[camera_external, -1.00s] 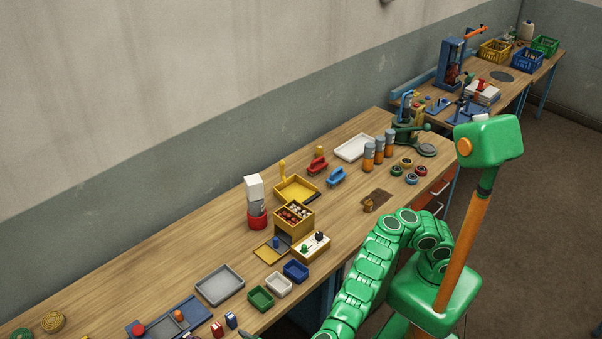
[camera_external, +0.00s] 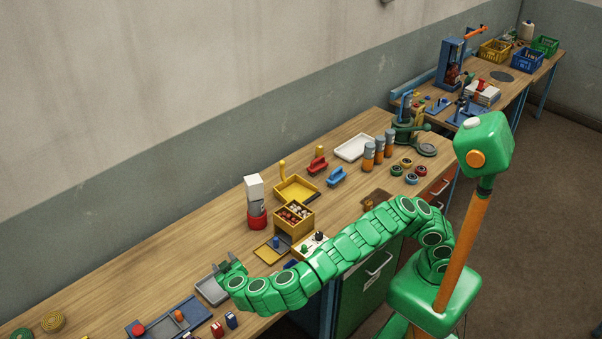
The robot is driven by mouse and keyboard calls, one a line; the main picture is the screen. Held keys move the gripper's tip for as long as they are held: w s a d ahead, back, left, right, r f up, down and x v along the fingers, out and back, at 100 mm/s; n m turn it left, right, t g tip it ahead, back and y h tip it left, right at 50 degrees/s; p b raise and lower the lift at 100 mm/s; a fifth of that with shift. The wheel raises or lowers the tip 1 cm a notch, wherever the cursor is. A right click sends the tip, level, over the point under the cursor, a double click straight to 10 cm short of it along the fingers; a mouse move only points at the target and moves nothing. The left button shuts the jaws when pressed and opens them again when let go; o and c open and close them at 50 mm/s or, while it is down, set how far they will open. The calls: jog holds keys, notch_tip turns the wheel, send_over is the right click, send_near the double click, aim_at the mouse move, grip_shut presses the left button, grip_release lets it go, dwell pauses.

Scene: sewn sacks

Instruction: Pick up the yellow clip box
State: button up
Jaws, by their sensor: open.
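A yellow box (camera_external: 303,229) with small pieces in its upper compartments stands mid-bench; it looks like the clip box, though the pieces are too small to make out. A shallow yellow tray (camera_external: 297,190) lies just behind it. My gripper (camera_external: 231,266) is open and empty, with its dark fingers pointing up and left above the grey tray, to the left of and nearer than the yellow box. My arm reaches across the bench's front edge and does not touch the box.
A red-based stack with a white top (camera_external: 255,190) stands left of the box. A yellow-framed plate (camera_external: 265,255) and a cream switch block (camera_external: 323,240) sit close in front. The grey tray (camera_external: 212,291) is partly covered by my gripper. The bench's back left is clear.

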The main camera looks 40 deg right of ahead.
jog(key=w+d+r+g+h, duration=0.15)
jog(key=w+d+r, duration=0.25)
jog(key=d, duration=0.7)
jog(key=w+d+r+m+g, duration=0.1)
jog(key=w+d+r+g, duration=0.2)
jog(key=d, duration=0.7)
jog(key=w+d+r+g+h, duration=0.1)
jog(key=w+d+r, duration=0.35)
jog(key=d, duration=0.65)
jog(key=n+g+y, duration=0.1)
jog(key=g+y, duration=0.5)
jog(key=y, duration=0.1)
send_over(320, 146)
jog(key=s, duration=0.1)
jog(key=f, duration=1.9)
jog(key=shift+s+a, duration=0.2)
jog(key=shift+a, duration=0.1)
jog(key=shift+d+f, duration=0.1)
jog(key=shift+d, duration=0.15)
jog(key=shift+f, duration=0.35)
jog(key=shift+w+a+f, duration=0.1)
jog(key=shift+w+f, duration=0.15)
jog(key=shift+f, duration=0.9)
jog(key=shift+w+a+f, duration=0.1)
jog(key=shift+w+f, duration=0.2)
jog(key=shift+f, duration=0.9)
jog(key=shift+w+f, duration=0.25)
jog(key=shift+f, duration=0.9)
